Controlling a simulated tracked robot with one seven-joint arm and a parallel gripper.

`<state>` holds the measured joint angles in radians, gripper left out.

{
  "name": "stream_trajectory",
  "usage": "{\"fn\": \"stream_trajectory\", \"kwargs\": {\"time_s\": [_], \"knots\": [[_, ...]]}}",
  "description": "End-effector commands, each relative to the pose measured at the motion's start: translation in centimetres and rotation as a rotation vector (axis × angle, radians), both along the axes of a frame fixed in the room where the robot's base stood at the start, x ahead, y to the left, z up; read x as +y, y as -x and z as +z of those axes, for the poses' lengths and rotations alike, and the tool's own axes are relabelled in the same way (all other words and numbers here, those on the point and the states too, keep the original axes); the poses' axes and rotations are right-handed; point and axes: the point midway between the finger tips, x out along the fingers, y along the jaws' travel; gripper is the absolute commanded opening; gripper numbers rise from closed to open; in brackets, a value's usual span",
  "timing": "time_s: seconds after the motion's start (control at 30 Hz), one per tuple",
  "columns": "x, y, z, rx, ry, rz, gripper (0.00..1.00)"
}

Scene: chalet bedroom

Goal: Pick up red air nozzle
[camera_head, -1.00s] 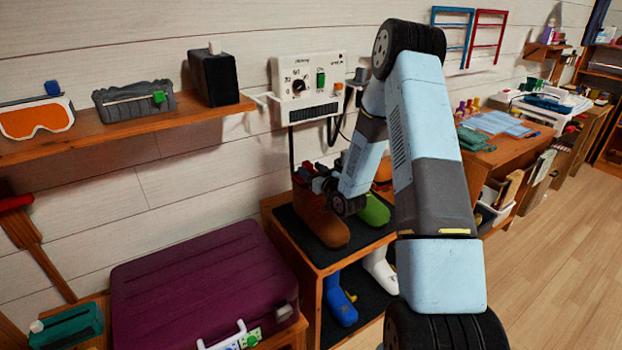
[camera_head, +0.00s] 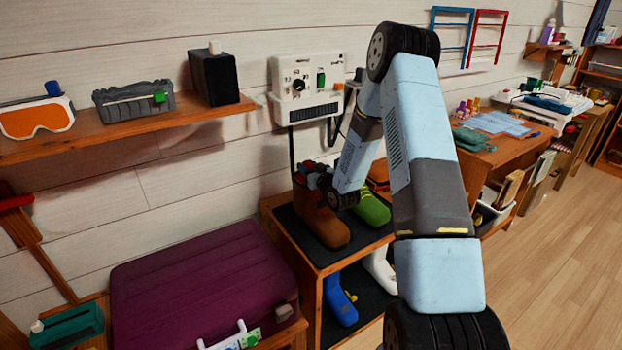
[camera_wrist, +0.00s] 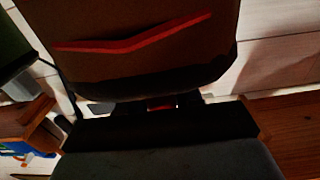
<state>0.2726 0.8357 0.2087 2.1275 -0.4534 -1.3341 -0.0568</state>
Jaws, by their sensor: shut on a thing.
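My gripper (camera_head: 322,183) is at the top of the brown boot (camera_head: 322,222) on the upper shelf of the boot rack. It is shut on a small red piece (camera_head: 311,181), which I take to be the red air nozzle. A bit of red (camera_wrist: 161,104) also shows between the dark fingers in the wrist view. Most of the nozzle is hidden by the fingers. The brown boot with its red stripe (camera_wrist: 135,42) fills the upper wrist view, very close. I cannot tell whether the nozzle touches the boot.
A green boot (camera_head: 371,208) stands close to the right of my gripper. A white control box (camera_head: 307,84) hangs on the wall above, with a dark hose below it. A purple suitcase (camera_head: 200,285) lies at lower left. A wall shelf (camera_head: 130,128) is at upper left.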

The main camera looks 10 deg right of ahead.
Motion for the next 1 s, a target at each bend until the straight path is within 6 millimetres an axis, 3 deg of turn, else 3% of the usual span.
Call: {"fn": "stream_trajectory", "kwargs": {"time_s": [0.13,0.47,1.0], "knots": [[0.0,0.0,0.0,0.000,0.000,-0.001,0.00],[0.0,0.0,0.6,-0.002,0.000,-0.001,0.00],[-0.1,0.0,8.4,-0.003,0.001,-0.001,0.00]]}}
